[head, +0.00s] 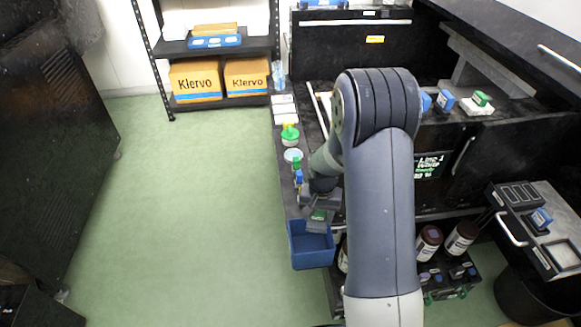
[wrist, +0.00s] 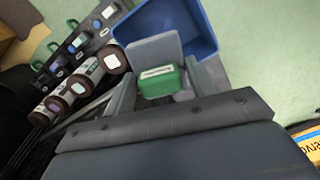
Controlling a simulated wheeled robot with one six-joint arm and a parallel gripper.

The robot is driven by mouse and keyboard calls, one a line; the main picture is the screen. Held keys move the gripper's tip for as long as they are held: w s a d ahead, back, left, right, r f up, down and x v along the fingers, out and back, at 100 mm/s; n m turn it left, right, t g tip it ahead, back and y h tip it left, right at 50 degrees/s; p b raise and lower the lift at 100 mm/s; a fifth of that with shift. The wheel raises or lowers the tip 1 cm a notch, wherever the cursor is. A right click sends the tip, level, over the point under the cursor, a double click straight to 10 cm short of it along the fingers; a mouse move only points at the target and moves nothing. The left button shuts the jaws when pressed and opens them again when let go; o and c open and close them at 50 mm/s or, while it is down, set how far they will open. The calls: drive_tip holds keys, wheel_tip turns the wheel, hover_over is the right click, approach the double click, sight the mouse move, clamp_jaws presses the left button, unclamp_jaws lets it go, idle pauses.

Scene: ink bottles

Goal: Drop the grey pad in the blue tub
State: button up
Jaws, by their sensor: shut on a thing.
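The blue tub (head: 312,258) is open-topped and stands at the near left end of the dark bench; it also shows in the wrist view (wrist: 190,22), beyond the fingers. My gripper (wrist: 160,88) is shut on the grey pad (wrist: 154,48), a flat grey piece with a green block with a pale label on its near side. In the head view my gripper (head: 320,203) is beside my forearm, and the grey pad (head: 316,227) appears over the tub's back part. The height above the tub is hard to tell. The tub's inside is partly hidden by the pad.
Small bottles, including a green-capped one (head: 290,133), line the bench's left edge. Brown bottles (head: 429,241) stand low at the right, also in the wrist view (wrist: 88,72). A shelf with Klervo boxes (head: 196,82) is at the back. The green floor (head: 190,210) is clear at the left.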

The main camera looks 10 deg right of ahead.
wheel_tip(320, 180, down, 6)
drive_tip(key=b, duration=0.3)
drive_tip(key=shift+b, duration=0.4)
drive_tip(key=o, duration=1.1)
wheel_tip(320, 180, up, 11)
drive_tip(key=shift+f+p, duration=0.1)
drive_tip(key=shift+p, duration=0.8)
drive_tip(key=shift+f, duration=0.1)
